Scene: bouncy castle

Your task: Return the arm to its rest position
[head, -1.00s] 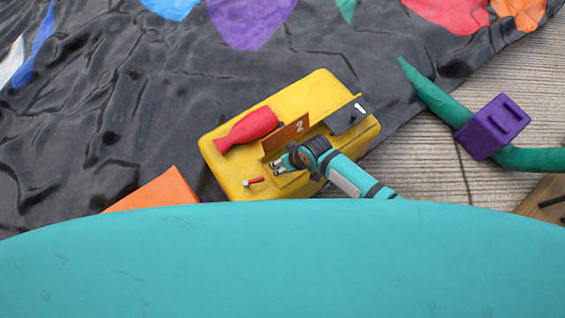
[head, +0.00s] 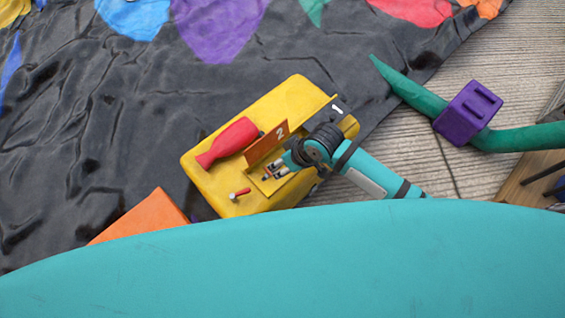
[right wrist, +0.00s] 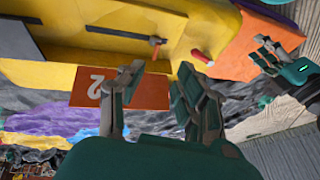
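My right gripper (head: 270,173) is over the yellow box (head: 300,95) in the head view, just below an orange divider (head: 266,143) marked 2. In the right wrist view its two fingers (right wrist: 157,72) are spread, with the orange divider behind them and nothing visibly held. My left gripper (right wrist: 262,50) shows at the right of the right wrist view; its fingers look apart and empty. It is not visible in the head view. My teal body covers the bottom of the head view.
A dark divider marked 1 (head: 342,111) stands near my right arm. An orange block (head: 145,217) is left. A purple block (head: 467,113) sits around a green tube (head: 410,95).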

